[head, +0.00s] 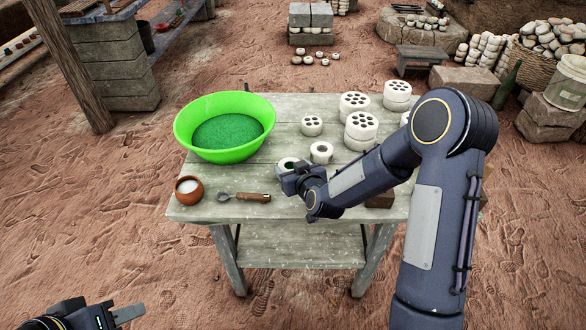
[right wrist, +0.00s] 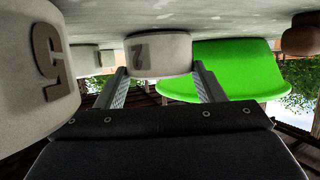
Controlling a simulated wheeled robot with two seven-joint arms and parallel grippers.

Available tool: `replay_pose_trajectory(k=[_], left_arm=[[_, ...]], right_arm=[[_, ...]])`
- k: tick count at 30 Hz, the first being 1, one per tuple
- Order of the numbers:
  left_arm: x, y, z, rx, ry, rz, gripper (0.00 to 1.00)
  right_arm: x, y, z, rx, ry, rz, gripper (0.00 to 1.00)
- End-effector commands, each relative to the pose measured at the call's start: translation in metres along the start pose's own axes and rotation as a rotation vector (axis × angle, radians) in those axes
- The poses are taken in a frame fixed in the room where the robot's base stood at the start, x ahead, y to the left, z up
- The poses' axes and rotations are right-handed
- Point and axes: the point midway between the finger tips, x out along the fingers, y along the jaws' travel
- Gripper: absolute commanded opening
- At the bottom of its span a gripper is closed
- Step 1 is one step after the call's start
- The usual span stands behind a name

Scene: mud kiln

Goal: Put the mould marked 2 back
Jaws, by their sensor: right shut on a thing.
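The mould marked 2 is a small white round block (right wrist: 158,57) between the two fingers of my right gripper (right wrist: 162,88); the wrist picture is upside down, and the 2 shows inverted.
The wooden table (head: 270,116) also holds a green basin (head: 226,152) of green powder, a clay cup (head: 188,194), a wooden-handled spoon (head: 245,197) and several white holed blocks (head: 361,132) at the back right. A small holed block (head: 312,129) stands behind.

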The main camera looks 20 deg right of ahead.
Motion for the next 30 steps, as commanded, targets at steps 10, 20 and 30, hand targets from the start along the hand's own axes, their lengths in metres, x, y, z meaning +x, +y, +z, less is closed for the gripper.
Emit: replay_pose_trajectory(k=[10, 20, 30], left_arm=[[0.002, -0.001, 0.001, 0.0, 0.0, 0.0, 0.36], [-0.001, 0.001, -0.001, 0.0, 0.0, 0.0, 0.36], [0.0, 0.0, 0.0, 0.0, 0.0, 0.0, 0.36]], right_arm=[[0.001, 0.0, 0.002, 0.0, -0.001, 0.0, 0.84], [-0.007, 0.0, -0.001, 0.0, -0.001, 0.0, 0.84], [-0.078, 0.0, -0.002, -0.001, 0.001, -0.001, 0.84]])
